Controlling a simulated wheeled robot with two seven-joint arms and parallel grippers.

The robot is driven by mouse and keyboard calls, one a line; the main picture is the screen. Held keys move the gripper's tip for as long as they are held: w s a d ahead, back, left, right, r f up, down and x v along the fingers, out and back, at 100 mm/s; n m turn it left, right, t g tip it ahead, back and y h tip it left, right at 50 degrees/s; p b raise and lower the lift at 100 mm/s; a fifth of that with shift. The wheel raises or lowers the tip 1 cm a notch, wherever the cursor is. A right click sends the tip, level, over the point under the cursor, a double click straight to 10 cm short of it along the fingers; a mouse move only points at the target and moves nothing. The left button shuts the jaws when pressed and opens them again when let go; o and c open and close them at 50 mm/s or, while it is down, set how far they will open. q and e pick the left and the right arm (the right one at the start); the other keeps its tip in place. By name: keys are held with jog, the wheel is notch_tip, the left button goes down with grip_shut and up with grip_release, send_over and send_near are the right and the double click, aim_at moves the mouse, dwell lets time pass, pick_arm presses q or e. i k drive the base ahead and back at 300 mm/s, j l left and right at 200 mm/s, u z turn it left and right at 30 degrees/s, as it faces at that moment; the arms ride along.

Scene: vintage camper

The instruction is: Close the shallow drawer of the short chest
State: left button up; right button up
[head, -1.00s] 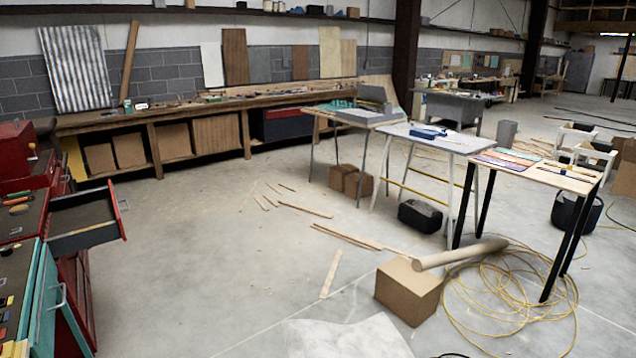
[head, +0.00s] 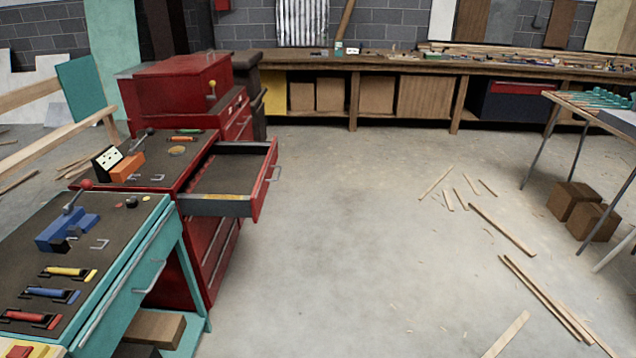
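The short red chest (head: 208,262) stands left of centre in the head view, with a dark top holding several tools. Its shallow top drawer (head: 216,206) is pulled out to the right, over the open floor. The drawer has grey side walls, a dark, empty-looking bottom and a red front (head: 262,190) with a metal handle (head: 276,172). The drawers below it look shut. Neither of my grippers shows in the view.
A teal workbench (head: 120,290) with tools stands close at the lower left. A taller red chest (head: 175,90) stands behind the short one. The concrete floor (head: 340,220) right of the drawer is clear. Wood strips (head: 500,228) lie farther right.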

aim_at(233, 178)
jog(key=i+l+u, duration=0.15)
jog(key=u, duration=0.3)
jog(key=i+l+u, duration=0.25)
jog(key=u, duration=0.2)
jog(key=i+l+u, duration=0.25)
jog(key=u, duration=0.2)
jog(key=i+l+u, duration=0.1)
jog(key=l+u, duration=0.35)
